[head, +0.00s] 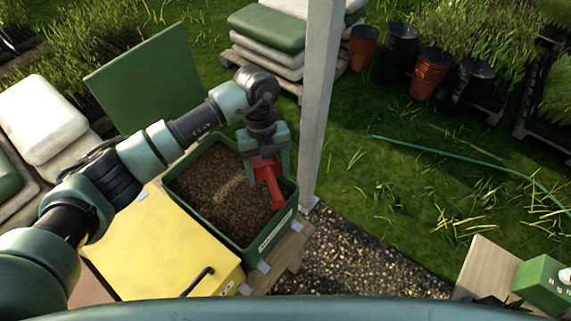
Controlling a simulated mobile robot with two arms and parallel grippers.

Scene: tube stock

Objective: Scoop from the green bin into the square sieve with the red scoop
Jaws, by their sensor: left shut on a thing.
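The green bin (284,223) stands open in the middle of the view, filled with brown, crumbly material (216,192). My left gripper (265,156) is over the right side of the bin, pointing down, and shut on the red scoop (273,188). The scoop's red part hangs below the fingers over the brown material; whether it touches the material I cannot tell. I do not see the square sieve in this view. My right gripper is not in view.
A yellow lidded box (150,245) stands left of the bin. A grey post (318,100) rises just behind the bin's right corner. A green box (543,282) sits on a wooden surface (487,268) at lower right. Grass and gravel lie between.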

